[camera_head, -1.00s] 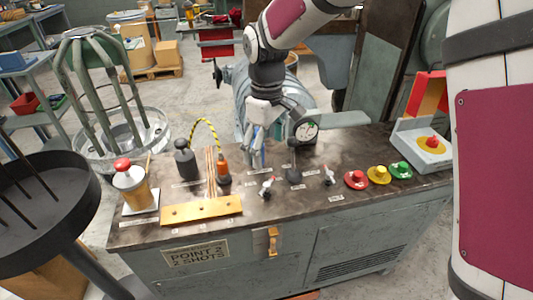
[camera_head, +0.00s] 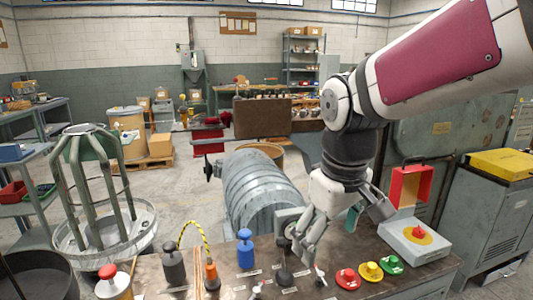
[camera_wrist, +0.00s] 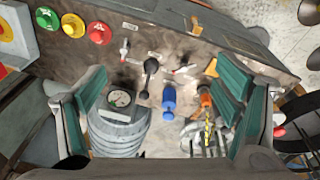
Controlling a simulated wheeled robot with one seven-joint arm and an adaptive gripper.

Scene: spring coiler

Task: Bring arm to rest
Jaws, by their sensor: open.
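My gripper (camera_head: 340,232) hangs above the right half of the control bench, left of the red, yellow and green buttons in the head view. In the wrist view its two green-padded fingers (camera_wrist: 160,95) are wide apart with nothing between the pads. The bench top (camera_wrist: 215,45) lies beyond them. A blue-topped control (camera_head: 245,250) stands upright on the bench, apart from the gripper; it also shows in the wrist view (camera_wrist: 169,98). A black-knobbed lever (camera_wrist: 150,68) stands beside it. In the head view the gripper partly hides the round gauge.
Red (camera_head: 347,278), yellow (camera_head: 370,270) and green (camera_head: 393,264) buttons line the bench's right side. A grey box with a red button (camera_head: 418,232) stands behind them. A ribbed grey drum (camera_head: 262,195) lies behind the bench. A green-legged frame (camera_head: 100,190) stands at left.

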